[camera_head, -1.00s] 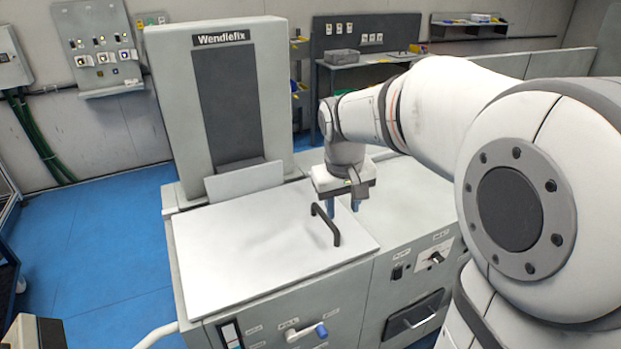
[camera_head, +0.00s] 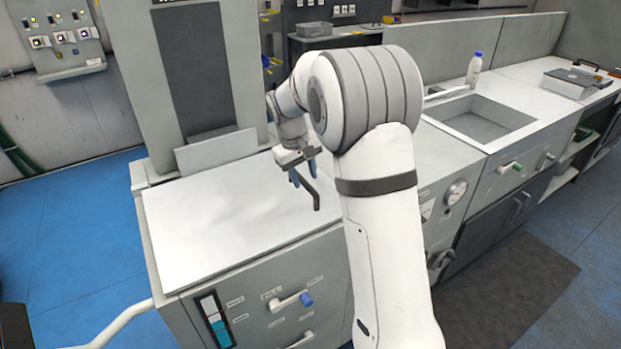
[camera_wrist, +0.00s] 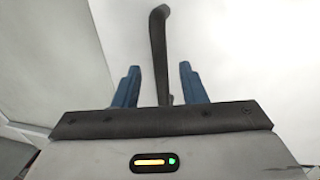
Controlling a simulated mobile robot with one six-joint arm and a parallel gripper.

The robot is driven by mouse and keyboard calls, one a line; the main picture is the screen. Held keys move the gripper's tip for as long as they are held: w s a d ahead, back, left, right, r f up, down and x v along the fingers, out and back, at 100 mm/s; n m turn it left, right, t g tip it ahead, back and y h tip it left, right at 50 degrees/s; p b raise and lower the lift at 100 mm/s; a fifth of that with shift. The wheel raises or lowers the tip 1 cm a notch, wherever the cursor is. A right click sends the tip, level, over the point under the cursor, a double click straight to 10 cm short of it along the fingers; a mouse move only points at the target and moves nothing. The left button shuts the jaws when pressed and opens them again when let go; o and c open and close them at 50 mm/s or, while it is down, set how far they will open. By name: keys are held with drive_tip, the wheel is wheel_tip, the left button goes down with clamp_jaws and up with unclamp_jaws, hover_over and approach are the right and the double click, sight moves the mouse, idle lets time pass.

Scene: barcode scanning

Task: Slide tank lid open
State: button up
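The tank lid (camera_head: 225,205) is a flat pale panel on top of the grey machine, seen in the head view. Its black bar handle (camera_head: 306,190) stands near the lid's right edge. My gripper (camera_head: 304,179) is at the handle, with its blue fingers pointing down. In the wrist view the open fingers (camera_wrist: 158,86) are on either side of the handle (camera_wrist: 159,50), with gaps visible between. The lid's pale surface (camera_wrist: 230,50) fills much of that view. My arm hides part of the machine right of the lid.
The machine's tall column (camera_head: 203,70) rises behind the lid, with a small upright plate (camera_head: 217,151) at its foot. Front levers (camera_head: 290,301) stick out below the lid. To the right are a sink (camera_head: 482,118), a bottle (camera_head: 474,69) and a grey case (camera_head: 572,84).

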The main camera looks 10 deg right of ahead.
drive_tip(key=shift+d+f, duration=0.15)
drive_tip(key=shift+f, duration=0.65)
drive_tip(key=shift+c, duration=0.6)
clamp_jaws()
